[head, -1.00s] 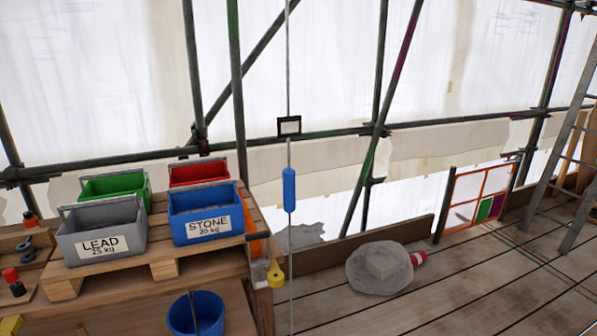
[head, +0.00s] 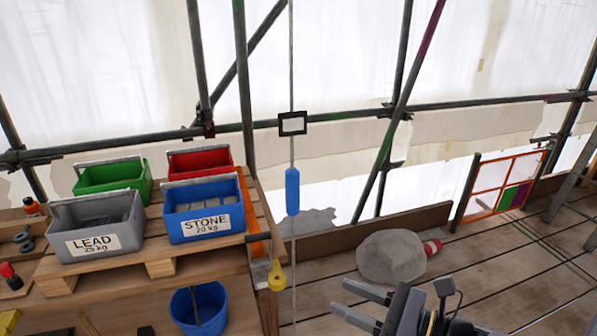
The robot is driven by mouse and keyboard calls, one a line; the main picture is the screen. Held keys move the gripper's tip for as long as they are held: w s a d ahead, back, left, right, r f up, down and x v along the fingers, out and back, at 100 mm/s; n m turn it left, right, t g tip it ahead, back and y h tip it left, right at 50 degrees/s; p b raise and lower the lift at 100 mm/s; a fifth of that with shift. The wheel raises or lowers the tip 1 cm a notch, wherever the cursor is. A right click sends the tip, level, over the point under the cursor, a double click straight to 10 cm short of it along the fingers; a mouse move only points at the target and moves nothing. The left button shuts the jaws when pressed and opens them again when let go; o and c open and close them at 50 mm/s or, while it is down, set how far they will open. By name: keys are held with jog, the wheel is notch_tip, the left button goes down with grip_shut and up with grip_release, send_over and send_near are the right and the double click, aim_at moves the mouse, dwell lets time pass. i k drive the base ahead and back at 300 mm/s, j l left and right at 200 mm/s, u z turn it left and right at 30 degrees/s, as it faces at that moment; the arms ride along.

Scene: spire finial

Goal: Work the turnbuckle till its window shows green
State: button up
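A blue sleeve (head: 292,191) sits on a thin upright cable, right of the pallet; it looks like the turnbuckle body. Above it on the same line is a small black-framed window (head: 292,123). Its pane looks white or see-through, with no green in it. My gripper (head: 352,303) is at the bottom, right of the cable and below the blue sleeve. Its two grey fingers point left and stand apart with nothing between them. It is clear of the cable in the picture.
A pallet (head: 160,268) on the left bears a grey LEAD bin (head: 95,240), a blue STONE bin (head: 204,226), a green bin (head: 112,173) and a red bin (head: 200,160). A yellow tag-like piece (head: 277,276) hangs near the cable. A grey boulder (head: 391,257) lies on the planks.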

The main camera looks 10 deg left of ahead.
aim_at(292, 177)
jog(key=i+l, duration=0.15)
jog(key=i, duration=0.35)
jog(key=i+l, duration=0.1)
jog(key=i, duration=0.4)
jog(key=i+l, duration=0.15)
jog(key=i, duration=0.35)
jog(key=i+l, duration=0.1)
jog(key=i, duration=0.4)
jog(key=i+u, duration=0.1)
jog(key=u, duration=0.3)
jog(key=i+l+u, duration=0.1)
jog(key=u, duration=0.3)
jog(key=i+l+u, duration=0.1)
jog(key=u, duration=0.3)
jog(key=i+l+u, duration=0.1)
jog(key=u, duration=0.95)
